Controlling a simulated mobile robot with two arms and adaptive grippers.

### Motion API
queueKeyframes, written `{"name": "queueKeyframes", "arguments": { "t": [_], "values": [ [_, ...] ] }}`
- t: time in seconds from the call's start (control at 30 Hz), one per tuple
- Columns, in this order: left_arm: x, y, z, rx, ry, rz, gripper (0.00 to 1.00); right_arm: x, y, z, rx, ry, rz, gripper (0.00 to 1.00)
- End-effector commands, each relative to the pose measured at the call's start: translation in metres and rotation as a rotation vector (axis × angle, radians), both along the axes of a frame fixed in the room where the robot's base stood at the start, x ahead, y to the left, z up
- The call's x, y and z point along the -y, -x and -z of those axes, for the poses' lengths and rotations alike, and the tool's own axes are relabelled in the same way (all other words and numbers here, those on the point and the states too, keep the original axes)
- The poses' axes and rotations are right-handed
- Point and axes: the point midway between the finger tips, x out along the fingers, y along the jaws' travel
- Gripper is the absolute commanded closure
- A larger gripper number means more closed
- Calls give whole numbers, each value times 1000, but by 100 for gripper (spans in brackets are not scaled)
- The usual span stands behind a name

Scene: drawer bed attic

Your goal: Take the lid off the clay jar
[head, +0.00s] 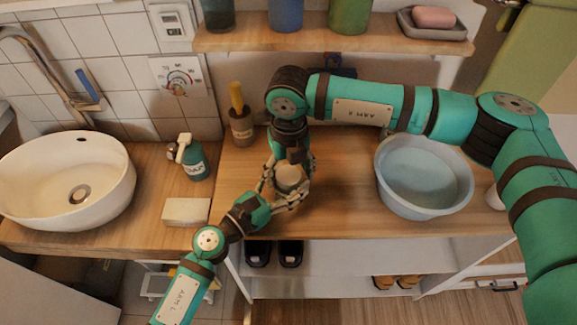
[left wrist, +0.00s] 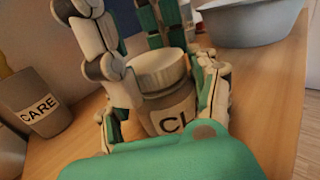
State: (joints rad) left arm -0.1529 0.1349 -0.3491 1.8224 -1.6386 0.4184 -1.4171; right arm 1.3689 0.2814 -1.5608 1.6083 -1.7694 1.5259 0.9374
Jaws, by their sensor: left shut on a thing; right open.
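The clay jar (left wrist: 172,110) stands upright on the wooden counter, with a label reading "CL" in the left wrist view. Its pale round lid (left wrist: 160,68) sits on top; it also shows in the head view (head: 289,175). My left gripper (head: 283,193) is shut on the jar's body, with fingers on both sides. My right gripper (head: 291,163) is open and comes down from above, its fingers around the lid area. In the left wrist view its fingers (left wrist: 125,50) show beside and behind the lid; whether they touch it I cannot tell.
A grey basin (head: 424,205) stands to the right of the jar. A brown cup marked CARE (left wrist: 40,115) stands to the left. A teal pump bottle (head: 194,160), a white block (head: 186,211) and a sink (head: 35,188) are further left. A shelf (head: 330,38) hangs above.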

Motion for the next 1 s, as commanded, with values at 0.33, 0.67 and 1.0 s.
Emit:
{"name": "queueKeyframes", "arguments": {
  "t": [0.33, 0.67, 1.0],
  "values": [
    [0, 0, 1, -1, -2, 0, 100, 0, 0, 0, 0, 0, 0, 64],
    [0, 0, 1, -1, -2, 0, 100, 0, 0, -1, 1, 0, -54, 89],
    [0, 0, 1, -1, -2, 0, 100, 0, 0, -2, 6, 3, -705, 89]
  ]
}}
